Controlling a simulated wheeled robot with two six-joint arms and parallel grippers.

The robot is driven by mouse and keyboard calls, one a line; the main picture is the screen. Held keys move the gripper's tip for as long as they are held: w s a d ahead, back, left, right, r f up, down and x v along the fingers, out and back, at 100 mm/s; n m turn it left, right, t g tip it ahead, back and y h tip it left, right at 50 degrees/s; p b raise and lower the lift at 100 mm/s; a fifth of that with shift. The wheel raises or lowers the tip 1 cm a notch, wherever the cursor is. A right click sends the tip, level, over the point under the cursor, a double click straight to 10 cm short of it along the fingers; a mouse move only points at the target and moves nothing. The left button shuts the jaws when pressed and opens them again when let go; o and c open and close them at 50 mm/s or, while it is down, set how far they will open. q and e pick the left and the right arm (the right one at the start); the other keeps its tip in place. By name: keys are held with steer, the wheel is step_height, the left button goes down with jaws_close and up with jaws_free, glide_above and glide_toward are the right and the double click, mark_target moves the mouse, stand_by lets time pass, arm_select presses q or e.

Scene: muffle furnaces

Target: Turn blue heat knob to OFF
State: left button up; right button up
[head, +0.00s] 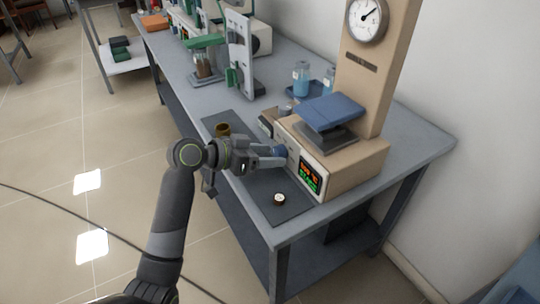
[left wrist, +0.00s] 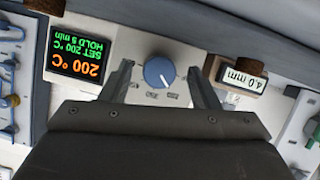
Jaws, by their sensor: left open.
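The blue heat knob (left wrist: 159,72) is on the pale front panel of a beige press (head: 355,165). In the left wrist view, which is upside down, its white pointer mark points down and slightly right; the small labels below it are too blurred to read. My left gripper (head: 282,156) is at the panel. Its open fingers (left wrist: 166,72) stand on either side of the knob, with a visible gap on both sides. In the head view the knob (head: 279,151) is partly hidden by the fingers. My right gripper is not in view.
A display (left wrist: 80,53) beside the knob reads 200 °C, set 200 °C, hold 5 min. Another display (left wrist: 243,78) reads 4.0 mm. A dark mat (head: 262,185) with a small round item (head: 279,199) lies before the press. A brass-coloured cup (head: 222,129) stands behind my gripper.

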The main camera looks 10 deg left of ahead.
arm_select(q)
steer(key=shift+w+d+f, duration=0.2)
steer(key=shift+d, duration=0.2)
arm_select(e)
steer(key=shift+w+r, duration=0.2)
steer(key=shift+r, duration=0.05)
arm_select(q)
steer(key=c, duration=1)
steer(key=n+g+h+p, duration=0.1)
steer(key=n+p, duration=0.1)
steer(key=p, duration=0.2)
steer(key=shift+r+n, duration=0.1)
steer(key=shift+n, duration=0.3)
steer(key=shift+w+n+g+h+p, duration=0.1)
steer(key=shift+n+g+h+p, duration=0.2)
steer(key=shift+n+g+h, duration=0.15)
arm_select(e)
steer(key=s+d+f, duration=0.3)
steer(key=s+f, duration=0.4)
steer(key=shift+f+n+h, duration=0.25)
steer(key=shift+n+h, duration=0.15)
arm_select(q)
steer(key=o, duration=1)
